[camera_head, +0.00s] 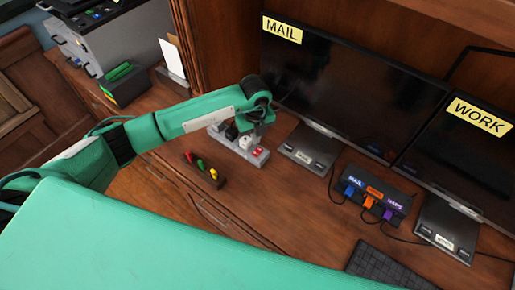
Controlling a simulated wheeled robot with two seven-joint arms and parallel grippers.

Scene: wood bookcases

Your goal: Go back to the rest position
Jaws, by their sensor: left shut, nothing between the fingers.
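My left arm (195,112) is green and reaches in from the left over the wooden desk (290,225). Its wrist bends downward, and my left gripper (258,131) points down above or beside a small grey block with black, white and red parts (256,155). The gripper is small in view and looks shut and empty. I cannot tell whether its tips touch the block. My right gripper is not in view. A green part of my own body fills the bottom of the view.
A dark holder with red, green and yellow pieces (203,170) lies nearer. Two monitors labelled MAIL (345,85) and WORK (470,150) stand behind. A hub with coloured plugs (373,197), cables and a keyboard (385,268) are at the right. A printer-like machine (115,30) stands back left.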

